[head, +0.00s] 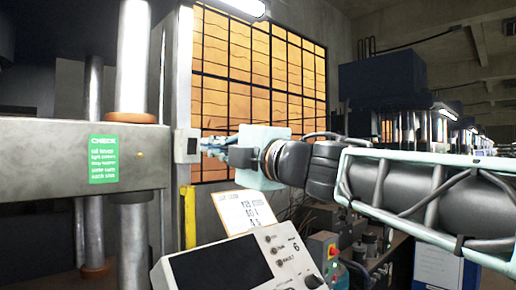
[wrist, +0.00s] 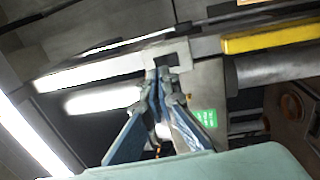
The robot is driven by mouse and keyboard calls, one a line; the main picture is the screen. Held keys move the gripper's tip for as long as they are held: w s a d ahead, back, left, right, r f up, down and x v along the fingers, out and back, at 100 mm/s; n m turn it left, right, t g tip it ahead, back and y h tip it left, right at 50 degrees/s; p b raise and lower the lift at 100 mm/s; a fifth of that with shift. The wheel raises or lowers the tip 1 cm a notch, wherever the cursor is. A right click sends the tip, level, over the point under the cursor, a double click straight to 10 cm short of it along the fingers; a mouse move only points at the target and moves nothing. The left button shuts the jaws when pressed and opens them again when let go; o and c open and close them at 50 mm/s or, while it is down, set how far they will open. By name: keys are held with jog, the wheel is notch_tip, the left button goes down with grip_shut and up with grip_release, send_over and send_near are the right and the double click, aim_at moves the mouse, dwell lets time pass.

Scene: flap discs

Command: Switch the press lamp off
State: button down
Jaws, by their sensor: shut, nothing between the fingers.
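A small pale switch box (head: 187,146) with a dark square face is fixed to the press's upright post. In the wrist view the switch (wrist: 173,59) is just beyond my fingertips. A lit tube lamp (head: 243,6) is at the top of the head view. My gripper (head: 204,144) reaches in from the right at the switch's height. My gripper (wrist: 160,73) is shut and empty, its tips close together at the switch's edge. I cannot tell whether they touch it. The face's lever position is too small to make out.
A green CHECK label (head: 104,158) is on the press's grey crossbeam (head: 40,150). A control panel (head: 240,262) with a paper card (head: 243,212) stands below my arm. A yellow bar (head: 187,225) runs down below the switch. An orange gridded window (head: 260,80) is behind.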

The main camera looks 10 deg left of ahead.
aim_at(193, 141)
jog(key=shift+x, duration=2.2)
jog(key=shift+w+a+r+p, duration=0.15)
jog(key=shift+w+r+p, duration=0.15)
jog(key=shift+p, duration=0.4)
jog(key=shift+s+f, duration=0.1)
jog(key=shift+f, duration=0.05)
